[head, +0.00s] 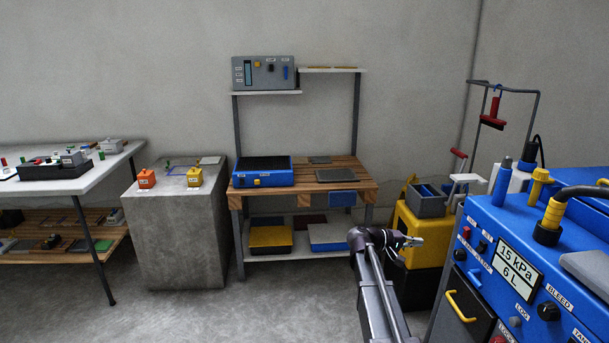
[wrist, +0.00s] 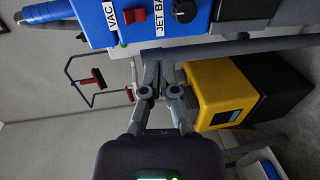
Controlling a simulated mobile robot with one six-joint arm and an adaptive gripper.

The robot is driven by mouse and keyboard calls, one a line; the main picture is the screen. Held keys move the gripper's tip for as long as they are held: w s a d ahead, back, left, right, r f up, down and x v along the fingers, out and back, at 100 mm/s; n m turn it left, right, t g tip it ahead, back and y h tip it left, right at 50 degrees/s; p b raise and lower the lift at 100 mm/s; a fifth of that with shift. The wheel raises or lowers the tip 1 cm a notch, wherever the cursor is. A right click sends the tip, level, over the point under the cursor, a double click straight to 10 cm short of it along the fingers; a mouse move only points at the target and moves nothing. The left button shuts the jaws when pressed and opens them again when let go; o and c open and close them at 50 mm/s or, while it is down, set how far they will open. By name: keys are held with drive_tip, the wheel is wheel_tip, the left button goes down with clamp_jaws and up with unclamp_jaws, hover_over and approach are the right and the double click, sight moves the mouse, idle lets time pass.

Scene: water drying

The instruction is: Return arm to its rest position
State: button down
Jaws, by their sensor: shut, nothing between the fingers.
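My gripper (head: 414,241) is at the end of my arm in the lower middle-right of the head view. It points right, in front of the yellow box and left of the blue machine. In the wrist view my gripper (wrist: 158,88) is seen from behind, with its fingers shut and empty. The fingertips overlap the picture of the machine's underside and the yellow box, and I cannot tell the exact distance to either. No object is held.
A blue machine (head: 505,215) with a gauge stands close at right. A yellow box (head: 422,232) is beside it. A wooden bench (head: 347,175), a concrete block (head: 175,235) and a white table (head: 60,183) stand further back. The floor at lower left is clear.

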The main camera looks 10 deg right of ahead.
drive_tip(key=s+a+f+y, duration=0.9)
drive_tip(key=s+a+f, duration=0.3)
drive_tip(key=s, duration=0.1)
drive_tip(key=s+a+f+y, duration=0.3)
drive_tip(key=s+a+y, duration=0.5)
drive_tip(key=a, duration=0.6)
wheel_tip(320, 180, up, 32)
drive_tip(key=s+p, duration=0.1)
drive_tip(key=p, duration=3.2)
drive_tip(key=shift+d+r+h, duration=0.2)
drive_tip(key=shift+d+h, duration=0.1)
drive_tip(key=shift+h, duration=0.1)
drive_tip(key=shift+s, duration=0.15)
